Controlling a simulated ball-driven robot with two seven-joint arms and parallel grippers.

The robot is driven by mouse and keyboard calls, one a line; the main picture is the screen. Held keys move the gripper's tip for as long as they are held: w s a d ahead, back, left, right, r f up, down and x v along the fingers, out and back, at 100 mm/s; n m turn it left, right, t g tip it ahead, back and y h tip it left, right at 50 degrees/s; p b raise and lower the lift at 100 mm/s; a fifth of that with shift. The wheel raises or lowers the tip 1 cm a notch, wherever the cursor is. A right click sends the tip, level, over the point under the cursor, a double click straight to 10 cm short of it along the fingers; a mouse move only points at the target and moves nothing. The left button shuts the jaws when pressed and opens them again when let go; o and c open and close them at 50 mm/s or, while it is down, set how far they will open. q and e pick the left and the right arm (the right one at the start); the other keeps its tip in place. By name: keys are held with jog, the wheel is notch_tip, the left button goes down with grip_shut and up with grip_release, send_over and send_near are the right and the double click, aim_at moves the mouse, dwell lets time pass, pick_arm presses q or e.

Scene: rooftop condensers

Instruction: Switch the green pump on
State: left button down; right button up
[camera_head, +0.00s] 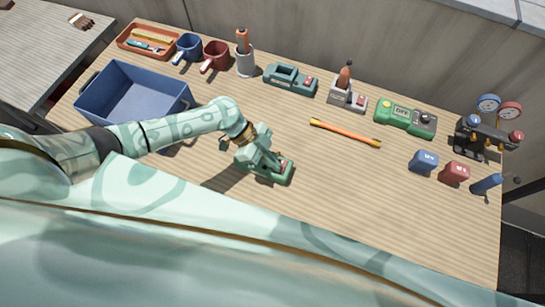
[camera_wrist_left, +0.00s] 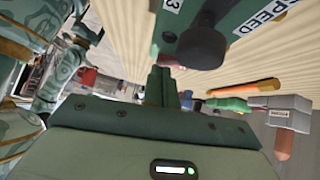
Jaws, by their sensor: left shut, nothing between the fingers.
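The green pump (camera_head: 276,178) sits on the wooden bench in the middle front, with a red switch (camera_head: 285,164) at its right end. My left gripper (camera_head: 268,160) is right over it, shut and empty, and hides much of the pump's top. In the left wrist view the shut dark fingers (camera_wrist_left: 160,78) point toward a green housing (camera_wrist_left: 235,22) with a black knob (camera_wrist_left: 203,46) and a "SPEED" label. I cannot tell whether the fingers touch the pump. The red switch's position is too small to read. My right gripper is not in view.
Another, teal pump-like unit (camera_head: 290,79) with a red switch stands at the back. An orange rod (camera_head: 345,133) lies to the right, before a green meter (camera_head: 405,117). The bench's front right is clear.

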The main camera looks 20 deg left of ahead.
pick_arm(q)
jog(key=shift+s+f+t+b, duration=0.15)
jog(key=shift+f+t+b, duration=0.2)
jog(key=shift+b, duration=0.15)
